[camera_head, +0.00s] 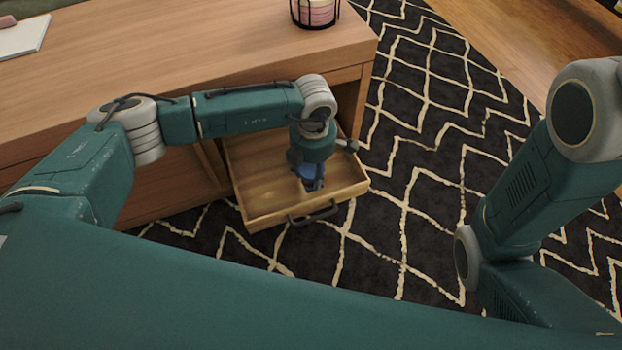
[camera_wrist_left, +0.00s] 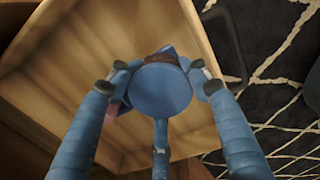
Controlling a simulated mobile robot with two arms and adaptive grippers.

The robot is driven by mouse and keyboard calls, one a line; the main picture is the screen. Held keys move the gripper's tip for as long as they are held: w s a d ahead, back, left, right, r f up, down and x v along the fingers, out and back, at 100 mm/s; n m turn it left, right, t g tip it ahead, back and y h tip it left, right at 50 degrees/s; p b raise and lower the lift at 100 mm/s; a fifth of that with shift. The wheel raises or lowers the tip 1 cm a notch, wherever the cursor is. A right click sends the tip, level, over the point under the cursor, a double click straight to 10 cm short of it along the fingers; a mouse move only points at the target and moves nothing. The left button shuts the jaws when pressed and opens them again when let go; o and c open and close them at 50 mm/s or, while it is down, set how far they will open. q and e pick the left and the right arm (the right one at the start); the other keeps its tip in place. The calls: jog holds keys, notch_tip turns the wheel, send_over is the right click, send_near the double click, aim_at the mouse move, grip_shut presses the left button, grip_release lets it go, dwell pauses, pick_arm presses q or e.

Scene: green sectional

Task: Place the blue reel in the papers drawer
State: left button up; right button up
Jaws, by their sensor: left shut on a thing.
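The blue reel (camera_wrist_left: 160,92) is held between the fingers of my left gripper (camera_wrist_left: 159,80), seen in the left wrist view with its round blue face toward the camera. In the head view, my left gripper (camera_head: 312,182) points down over the open drawer (camera_head: 262,206), and a bit of the reel (camera_head: 306,171) shows below the wrist. The drawer's wooden floor and walls also show around the reel in the left wrist view (camera_wrist_left: 50,100). I cannot tell whether the reel touches the drawer floor. My right gripper is out of view.
The wooden table (camera_head: 200,50) holds a pink candle in a black wire holder (camera_head: 315,12) at its edge and a white notepad (camera_head: 22,38) at far left. The drawer has a dark handle (camera_head: 313,214). A black and cream patterned rug (camera_head: 420,150) covers the floor to the right.

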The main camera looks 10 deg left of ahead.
pick_arm(q)
notch_tip(320, 180, down, 3)
jog(key=shift+b, duration=0.7)
jog(key=shift+r, duration=0.15)
jog(key=o, duration=1)
jog(key=shift+f, duration=0.2)
jog(key=shift+r, duration=0.1)
